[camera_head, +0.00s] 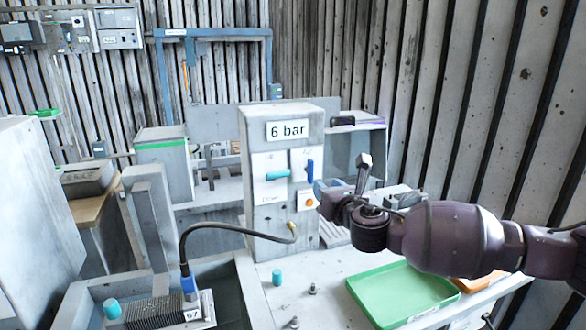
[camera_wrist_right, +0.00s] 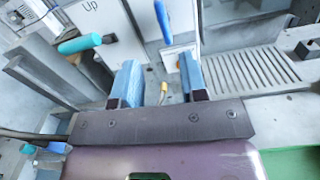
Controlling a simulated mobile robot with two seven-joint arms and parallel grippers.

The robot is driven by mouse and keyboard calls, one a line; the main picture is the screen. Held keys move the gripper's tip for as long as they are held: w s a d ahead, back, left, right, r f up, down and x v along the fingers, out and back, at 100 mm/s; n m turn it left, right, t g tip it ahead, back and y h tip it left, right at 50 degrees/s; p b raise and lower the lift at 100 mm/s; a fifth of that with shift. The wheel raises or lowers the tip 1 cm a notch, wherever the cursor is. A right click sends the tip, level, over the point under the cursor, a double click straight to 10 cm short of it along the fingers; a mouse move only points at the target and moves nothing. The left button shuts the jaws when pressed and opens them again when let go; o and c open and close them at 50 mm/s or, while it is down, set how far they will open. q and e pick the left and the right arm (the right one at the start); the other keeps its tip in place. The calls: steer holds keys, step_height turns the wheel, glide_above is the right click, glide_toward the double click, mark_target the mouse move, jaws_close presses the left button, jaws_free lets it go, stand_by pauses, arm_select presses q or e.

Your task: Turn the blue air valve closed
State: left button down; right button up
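The grey panel post (camera_head: 283,122) carries a "6 bar" sign. Its blue valve lever (camera_head: 310,170) stands upright on the right-hand white plate. The lever also shows in the right wrist view (camera_wrist_right: 162,20), at the top, ahead of the fingers and apart from them. A teal lever (camera_head: 278,175) lies horizontal on the left-hand plate; it also shows in the wrist view (camera_wrist_right: 80,44). My right gripper (camera_head: 363,172) is just right of the post. In the wrist view its two blue fingers (camera_wrist_right: 159,64) are spread, with nothing between them. My left gripper is not in view.
An orange button (camera_head: 309,202) sits below the blue lever. A black hose (camera_head: 222,224) runs to a brass fitting at the post's foot. A green tray (camera_head: 400,294) lies on the bench below my right arm. Small bolts and a teal cap (camera_head: 277,277) stand nearby.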

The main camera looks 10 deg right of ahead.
mark_target(312, 171)
steer(key=shift+n, duration=0.5)
steer(key=shift+d+b+x, duration=0.15)
steer(key=shift+x, duration=2.4)
steer(key=shift+d+b+x, duration=0.1)
steer(key=shift+b+x, duration=0.05)
steer(key=shift+x, duration=2.35)
steer(key=shift+r, duration=0.15)
steer(key=shift+c, duration=0.4)
jaws_close()
